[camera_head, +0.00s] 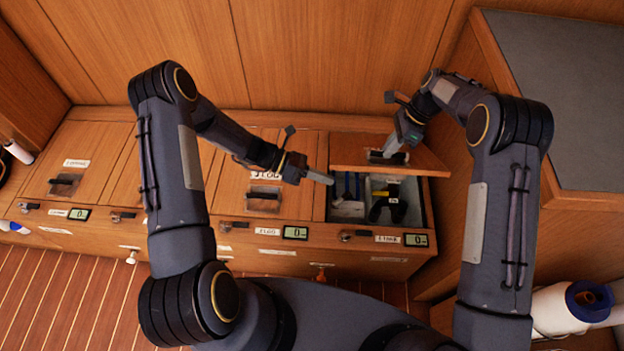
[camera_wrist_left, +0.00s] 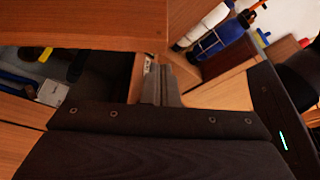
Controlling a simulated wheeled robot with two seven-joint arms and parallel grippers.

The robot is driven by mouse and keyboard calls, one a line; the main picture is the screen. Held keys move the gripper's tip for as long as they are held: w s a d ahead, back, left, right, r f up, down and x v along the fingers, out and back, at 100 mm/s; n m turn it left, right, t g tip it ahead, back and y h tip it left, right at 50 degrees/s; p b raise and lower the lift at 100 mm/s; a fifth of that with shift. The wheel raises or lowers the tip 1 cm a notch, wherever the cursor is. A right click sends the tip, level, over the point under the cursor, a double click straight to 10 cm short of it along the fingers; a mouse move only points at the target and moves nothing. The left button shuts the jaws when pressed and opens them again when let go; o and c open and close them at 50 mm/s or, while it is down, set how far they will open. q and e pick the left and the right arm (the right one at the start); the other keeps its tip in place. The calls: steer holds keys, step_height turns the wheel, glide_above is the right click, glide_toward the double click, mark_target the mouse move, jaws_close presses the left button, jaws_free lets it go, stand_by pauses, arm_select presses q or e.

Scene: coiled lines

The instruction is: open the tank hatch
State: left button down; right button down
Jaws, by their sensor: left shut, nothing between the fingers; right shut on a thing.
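The hatch lid (camera_head: 350,150) at the right of the wooden bench is raised above an open compartment (camera_head: 334,212). My right gripper (camera_head: 392,148) is shut at the lid's recessed handle (camera_head: 378,160), seemingly on it, though the fingers partly hide it. My left gripper (camera_head: 328,180) is shut and empty, its tips over the compartment's left edge, close to the lid. In the left wrist view my left fingers (camera_wrist_left: 158,88) are together beside the underside edge of a wooden panel, seemingly the lid (camera_wrist_left: 80,30).
Blue items (camera_head: 349,186) and a black item with yellow (camera_head: 388,205) lie in the compartment. Two closed lids (camera_head: 90,165) (camera_head: 270,160) with recessed handles are to the left. A grey-topped cabinet (camera_head: 565,90) stands at the right. A white and blue roll (camera_head: 570,305) is at lower right.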

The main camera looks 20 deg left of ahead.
arm_select(q)
steer(key=shift+w+a+r, duration=0.1)
steer(key=shift+w+r, duration=0.4)
steer(key=shift+r, duration=0.2)
arm_select(e)
steer(key=shift+w+a+f, duration=0.1)
steer(key=shift+w, duration=0.15)
arm_select(q)
steer(key=shift+w+a+r, duration=0.1)
steer(key=shift+w+r, duration=0.25)
steer(key=shift+r, duration=0.2)
steer(key=shift+w+r, duration=0.35)
steer(key=shift+r, duration=0.2)
arm_select(e)
steer(key=shift+s+f, duration=0.15)
steer(key=shift+f, duration=0.05)
steer(key=c, duration=1.7)
jaws_free()
steer(key=shift+o, duration=1.1)
steer(key=shift+w+f, duration=0.15)
steer(key=shift+w, duration=0.05)
arm_select(q)
steer(key=shift+a+f, duration=0.1)
steer(key=shift+f, duration=0.1)
arm_select(e)
steer(key=shift+o, duration=0.4)
steer(key=shift+r, duration=0.3)
